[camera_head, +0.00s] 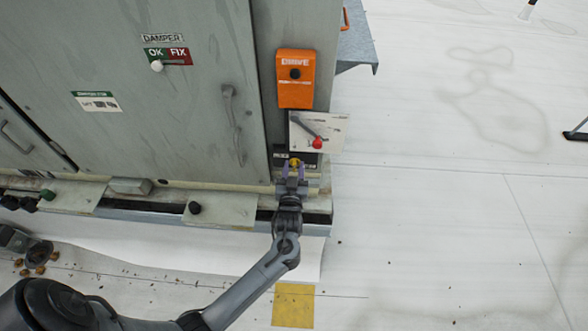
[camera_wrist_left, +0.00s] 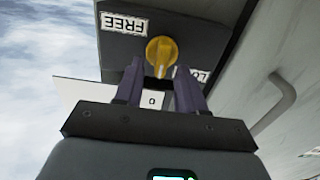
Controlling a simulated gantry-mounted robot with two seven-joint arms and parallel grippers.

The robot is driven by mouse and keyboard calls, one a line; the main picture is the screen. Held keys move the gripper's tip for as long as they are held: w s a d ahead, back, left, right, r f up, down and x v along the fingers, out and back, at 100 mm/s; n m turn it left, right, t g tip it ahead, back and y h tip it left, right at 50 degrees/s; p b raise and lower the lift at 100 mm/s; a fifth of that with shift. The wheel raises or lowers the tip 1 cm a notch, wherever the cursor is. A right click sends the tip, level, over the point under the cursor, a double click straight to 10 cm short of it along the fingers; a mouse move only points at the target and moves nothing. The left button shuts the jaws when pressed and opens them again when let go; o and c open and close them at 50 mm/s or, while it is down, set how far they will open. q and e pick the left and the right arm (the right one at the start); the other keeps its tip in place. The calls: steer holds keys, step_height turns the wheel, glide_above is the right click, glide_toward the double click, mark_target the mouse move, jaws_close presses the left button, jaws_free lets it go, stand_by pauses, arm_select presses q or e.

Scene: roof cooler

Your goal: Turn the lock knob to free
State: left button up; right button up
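The yellow lock knob (camera_head: 295,162) sits on a dark plate low on the cabinet's right-hand face. In the left wrist view the knob (camera_wrist_left: 160,52) lies between an upside-down FREE label (camera_wrist_left: 124,25) on the left and a label starting "LO" (camera_wrist_left: 199,74) on the right, partly hidden by a finger. My left gripper (camera_head: 292,176) is just below the knob. Its two purple fingers (camera_wrist_left: 159,85) stand apart, with the knob at and just beyond their tips. I see no clear contact. My right gripper is not in view.
Above the knob are a white panel with a red-ended lever (camera_head: 317,143) and an orange DRIVE box (camera_head: 295,78). A cabinet door with a handle (camera_head: 231,105) is to the left. A ledge (camera_head: 220,211) runs below. The pale roof floor (camera_head: 450,220) at right is mostly clear.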

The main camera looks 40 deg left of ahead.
arm_select(q)
jaws_close()
